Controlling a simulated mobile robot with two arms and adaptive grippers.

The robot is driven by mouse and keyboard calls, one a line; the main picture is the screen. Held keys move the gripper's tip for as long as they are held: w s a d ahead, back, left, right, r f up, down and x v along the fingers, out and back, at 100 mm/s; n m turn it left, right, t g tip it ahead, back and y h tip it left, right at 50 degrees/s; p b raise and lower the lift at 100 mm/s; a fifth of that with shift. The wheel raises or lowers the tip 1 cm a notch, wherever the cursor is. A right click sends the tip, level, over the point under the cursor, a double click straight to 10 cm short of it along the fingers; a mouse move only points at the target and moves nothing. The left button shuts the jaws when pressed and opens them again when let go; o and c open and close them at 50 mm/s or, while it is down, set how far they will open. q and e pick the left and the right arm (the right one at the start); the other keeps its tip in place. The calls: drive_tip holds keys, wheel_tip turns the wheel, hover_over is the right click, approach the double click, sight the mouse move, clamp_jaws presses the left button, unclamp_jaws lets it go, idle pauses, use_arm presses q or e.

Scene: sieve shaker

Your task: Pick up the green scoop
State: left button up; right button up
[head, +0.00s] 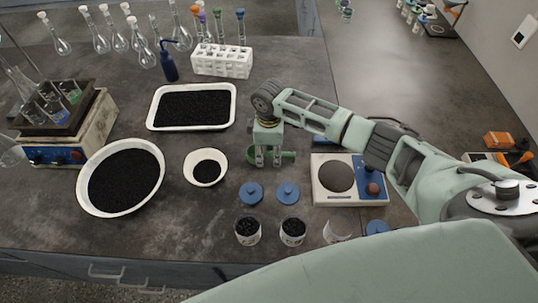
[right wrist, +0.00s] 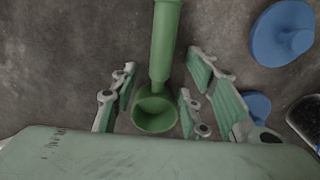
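The green scoop (right wrist: 164,50) lies on the dark bench top. In the right wrist view its round cup sits between the two fingers of my right gripper (right wrist: 160,80), with its handle running up to the top edge. The fingers are spread, with a gap on either side of the scoop. In the head view my right gripper (head: 268,160) points down over the scoop, and the scoop (head: 288,155) shows partly behind the fingers. My left gripper is not in view.
Two blue lids (head: 251,193) lie just in front of the scoop. A scale (head: 325,194) is to the right, and a small white bowl (head: 190,168) to the left. A white tray (head: 152,119) sits farther back.

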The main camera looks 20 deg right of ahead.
sight(272, 152)
clamp_jaws()
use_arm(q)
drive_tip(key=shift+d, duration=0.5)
use_arm(e)
drive_tip(key=shift+r, duration=0.2)
drive_tip(key=shift+w+r, duration=0.1)
drive_tip(key=shift+r, duration=0.1)
drive_tip(key=r, duration=0.1)
drive_tip(key=r+b, duration=0.1)
drive_tip(key=r, duration=0.1)
drive_tip(key=shift+s+d+r, duration=0.25)
drive_tip(key=shift+d+r, duration=0.05)
drive_tip(key=shift+d, duration=0.1)
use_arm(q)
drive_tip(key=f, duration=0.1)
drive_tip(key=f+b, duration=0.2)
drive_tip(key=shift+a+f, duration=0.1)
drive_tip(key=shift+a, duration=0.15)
use_arm(e)
drive_tip(key=s+d+r, duration=0.6)
drive_tip(key=d, duration=0.2)
drive_tip(key=shift+s+d+r, duration=0.2)
drive_tip(key=shift+d+r, duration=0.15)
